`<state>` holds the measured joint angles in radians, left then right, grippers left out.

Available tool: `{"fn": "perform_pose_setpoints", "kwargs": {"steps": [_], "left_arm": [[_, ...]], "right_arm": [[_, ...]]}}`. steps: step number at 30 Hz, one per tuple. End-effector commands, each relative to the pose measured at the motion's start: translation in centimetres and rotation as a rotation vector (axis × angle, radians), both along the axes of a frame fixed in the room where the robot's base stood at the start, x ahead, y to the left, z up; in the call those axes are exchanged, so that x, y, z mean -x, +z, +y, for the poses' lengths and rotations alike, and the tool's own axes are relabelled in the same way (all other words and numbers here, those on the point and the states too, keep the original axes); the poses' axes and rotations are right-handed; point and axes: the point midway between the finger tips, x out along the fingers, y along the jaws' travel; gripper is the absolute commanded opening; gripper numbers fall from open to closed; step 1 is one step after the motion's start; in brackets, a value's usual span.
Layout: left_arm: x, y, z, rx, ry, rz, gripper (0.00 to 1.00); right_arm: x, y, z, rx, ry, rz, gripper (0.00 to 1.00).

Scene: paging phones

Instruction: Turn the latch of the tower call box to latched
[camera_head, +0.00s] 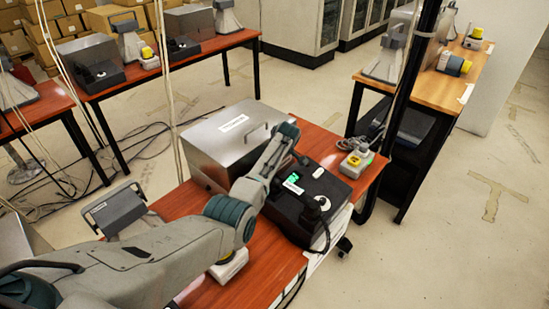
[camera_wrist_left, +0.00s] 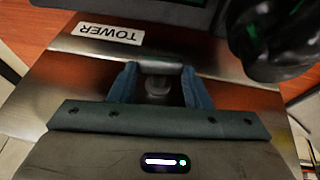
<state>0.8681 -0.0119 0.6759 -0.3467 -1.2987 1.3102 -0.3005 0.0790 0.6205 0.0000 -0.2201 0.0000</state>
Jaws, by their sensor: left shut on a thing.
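The tower call box (camera_head: 208,150) is a grey metal box with a white label on its lid, standing on the red-brown table. The label reads TOWER and appears upside down in the left wrist view (camera_wrist_left: 103,33). My left gripper (camera_head: 288,130) reaches over the box's right side in the head view; its fingertips are hidden there. In the left wrist view its two blue fingers (camera_wrist_left: 158,88) are shut on a small metal piece (camera_wrist_left: 158,67) that looks like the latch. Whether the latch is turned cannot be told. My right gripper is out of view.
A black phone unit (camera_head: 298,215) with a green light sits just right of the box. A small grey device with a yellow button (camera_head: 355,162) stands beyond it. A wooden table (camera_head: 468,80) stands at right. Floor at far right is clear.

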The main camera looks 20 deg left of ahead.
Motion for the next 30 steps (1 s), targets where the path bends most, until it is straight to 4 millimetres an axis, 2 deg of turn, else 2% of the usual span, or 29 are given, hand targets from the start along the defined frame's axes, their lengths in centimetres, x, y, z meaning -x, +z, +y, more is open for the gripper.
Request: {"fn": "perform_pose_setpoints", "kwargs": {"steps": [1,4,10,21,22,24,30], "left_arm": [[0.33,0.38,0.06,0.013,-0.001,-0.033,0.21],[0.5,0.18,0.16,0.04,0.001,-0.108,0.21],[0.67,-0.1,0.19,0.078,0.0,-0.211,0.21],[0.63,-0.1,0.15,0.085,-0.001,-0.228,0.21],[0.62,-0.11,0.16,0.085,-0.001,-0.228,0.49],[0.62,-0.1,0.16,0.084,0.0,-0.228,0.63],[0.63,-0.11,0.18,0.084,0.0,-0.228,0.65]], "right_arm": [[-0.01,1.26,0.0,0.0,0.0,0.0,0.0],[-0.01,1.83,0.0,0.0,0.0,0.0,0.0],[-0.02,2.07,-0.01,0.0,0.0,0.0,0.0],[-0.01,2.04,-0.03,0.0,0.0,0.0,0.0],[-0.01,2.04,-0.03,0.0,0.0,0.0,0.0],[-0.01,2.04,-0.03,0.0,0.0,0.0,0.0],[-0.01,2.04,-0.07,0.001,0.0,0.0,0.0]]}}
